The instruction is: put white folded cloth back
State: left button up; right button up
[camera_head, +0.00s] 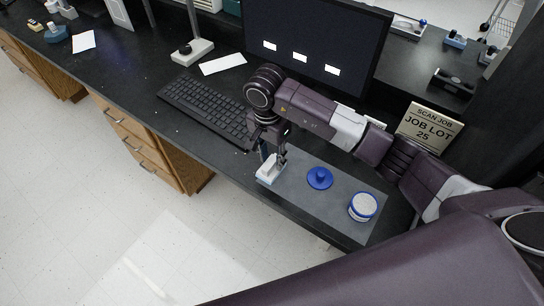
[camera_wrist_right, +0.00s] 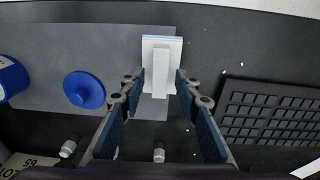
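A white folded cloth (camera_head: 270,168) shows as a white piece with a narrow raised ridge on a flat base, with a thin blue edge. It sits at the left end of the grey mat (camera_head: 336,205). It also shows in the right wrist view (camera_wrist_right: 160,54). My right gripper (camera_head: 271,152) points down over it. In the right wrist view its fingers (camera_wrist_right: 160,78) are spread on both sides of the ridge, with gaps visible, so it looks open. Whether the tips touch the base is unclear. My left gripper is not in view.
A blue knobbed lid (camera_head: 320,178) and a round blue-and-white container (camera_head: 362,207) stand right of the cloth on the mat. A keyboard (camera_head: 205,108), monitor (camera_head: 318,45) and job sign (camera_head: 428,125) are behind. The desk's front edge is close by.

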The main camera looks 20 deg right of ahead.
aim_at(270, 161)
jog(key=shift+r, duration=0.25)
jog(key=shift+w+r, duration=0.1)
jog(key=shift+r, duration=0.25)
notch_tip(270, 161, up, 11)
jog(key=b, duration=0.1)
jog(key=shift+a+b, duration=0.35)
jog(key=shift+b, duration=0.05)
